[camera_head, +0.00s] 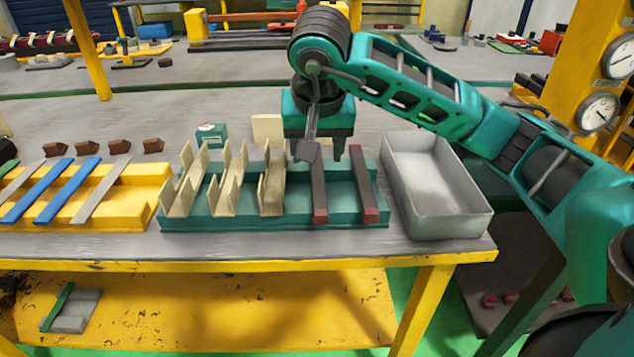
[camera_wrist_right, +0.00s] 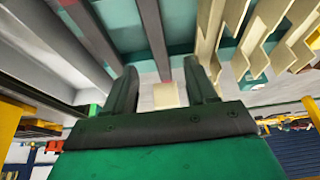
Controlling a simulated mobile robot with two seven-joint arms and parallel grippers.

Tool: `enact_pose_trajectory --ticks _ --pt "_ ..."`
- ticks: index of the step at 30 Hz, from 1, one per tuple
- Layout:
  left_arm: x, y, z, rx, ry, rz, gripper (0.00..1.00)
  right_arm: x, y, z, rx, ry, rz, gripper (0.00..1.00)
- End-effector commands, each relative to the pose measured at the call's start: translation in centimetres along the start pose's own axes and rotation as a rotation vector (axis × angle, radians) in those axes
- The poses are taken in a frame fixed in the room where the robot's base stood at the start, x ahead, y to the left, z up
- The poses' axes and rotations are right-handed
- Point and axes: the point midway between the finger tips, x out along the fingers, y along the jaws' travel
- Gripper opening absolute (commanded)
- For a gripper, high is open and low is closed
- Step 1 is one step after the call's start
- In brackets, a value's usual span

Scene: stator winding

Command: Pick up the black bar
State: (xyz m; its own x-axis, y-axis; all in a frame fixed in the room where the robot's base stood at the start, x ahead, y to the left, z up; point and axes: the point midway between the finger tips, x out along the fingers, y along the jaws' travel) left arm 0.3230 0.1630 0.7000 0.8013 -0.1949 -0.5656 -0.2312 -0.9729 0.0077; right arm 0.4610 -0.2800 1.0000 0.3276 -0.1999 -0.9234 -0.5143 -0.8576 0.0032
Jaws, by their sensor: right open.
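Two black bars with dark red ends lie in the right part of a teal tray (camera_head: 340,210). The left black bar (camera_head: 319,192) is under my right gripper (camera_head: 322,152), and the right black bar (camera_head: 366,190) lies apart from it. My right gripper points down with its fingers open. In the right wrist view, one black bar (camera_wrist_right: 154,38) runs toward the gap between the open fingers (camera_wrist_right: 162,85), and the other bar (camera_wrist_right: 90,36) is off to the left. I cannot tell whether the fingers touch the bar. My left gripper is not in view.
Several beige channel pieces (camera_head: 228,185) stand in the tray left of the bars. A grey bin (camera_head: 436,222) is close on the right. A yellow tray (camera_head: 130,205) with blue and grey strips is at the left. A small teal box (camera_head: 211,135) stands behind.

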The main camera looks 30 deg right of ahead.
Motion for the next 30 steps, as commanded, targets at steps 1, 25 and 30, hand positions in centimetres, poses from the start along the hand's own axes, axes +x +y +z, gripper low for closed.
enact_pose_trajectory --ticks 1,25,30 --pt "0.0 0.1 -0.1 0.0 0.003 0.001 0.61 0.9 0.0 0.1 0.001 -0.005 0.001 0.56" --pt "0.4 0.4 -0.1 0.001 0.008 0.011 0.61 7.5 0.3 0.0 0.0 -0.001 -0.003 0.56" --pt "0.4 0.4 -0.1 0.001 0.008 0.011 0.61 7.5 0.3 0.0 0.0 -0.001 -0.003 0.46"
